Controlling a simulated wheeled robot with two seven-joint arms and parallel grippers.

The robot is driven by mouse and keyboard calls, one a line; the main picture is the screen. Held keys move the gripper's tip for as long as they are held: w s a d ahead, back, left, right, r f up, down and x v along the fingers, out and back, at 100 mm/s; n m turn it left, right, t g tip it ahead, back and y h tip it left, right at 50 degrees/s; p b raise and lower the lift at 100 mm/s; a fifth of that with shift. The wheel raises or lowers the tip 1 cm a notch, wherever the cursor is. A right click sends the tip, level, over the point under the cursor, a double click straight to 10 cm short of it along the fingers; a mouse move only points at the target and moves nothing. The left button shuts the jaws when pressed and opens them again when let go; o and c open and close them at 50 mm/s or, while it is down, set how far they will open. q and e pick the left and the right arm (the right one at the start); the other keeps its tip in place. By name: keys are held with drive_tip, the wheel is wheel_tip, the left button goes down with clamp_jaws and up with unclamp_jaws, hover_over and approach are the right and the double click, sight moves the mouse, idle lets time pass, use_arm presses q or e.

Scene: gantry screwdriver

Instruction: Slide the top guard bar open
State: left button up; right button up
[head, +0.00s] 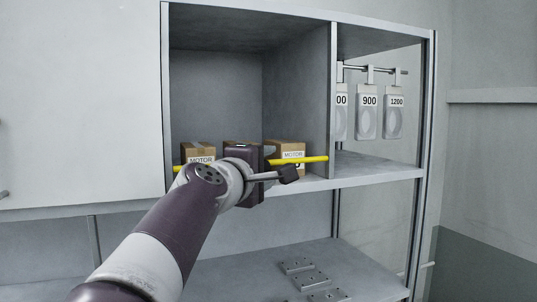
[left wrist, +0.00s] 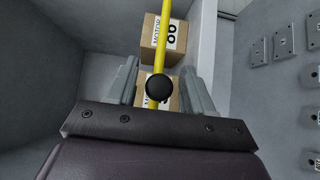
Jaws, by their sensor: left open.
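The yellow guard bar (head: 312,159) runs level across the front of the upper shelf bay, in front of the boxes. In the left wrist view the bar (left wrist: 164,38) comes down from the top and meets a round black knob (left wrist: 159,87). My left gripper (left wrist: 160,85) is open, with one grey finger on each side of the knob in that view. I cannot tell whether either finger touches it. In the head view my left gripper (head: 243,165) is at the middle of the bar and hides part of it; its fingertips and the knob are hidden there. My right gripper is not in view.
Cardboard motor boxes (head: 291,147) stand behind the bar. A divider (head: 332,100) borders the bay on the right. Numbered tags (head: 367,110) hang from a rod beyond it. Several grey plates (head: 311,280) lie on the lower shelf. A white panel (head: 80,100) stands left.

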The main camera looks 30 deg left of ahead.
use_arm(q)
drive_tip(key=shift+w+d+r, duration=0.1)
drive_tip(key=shift+w, duration=0.35)
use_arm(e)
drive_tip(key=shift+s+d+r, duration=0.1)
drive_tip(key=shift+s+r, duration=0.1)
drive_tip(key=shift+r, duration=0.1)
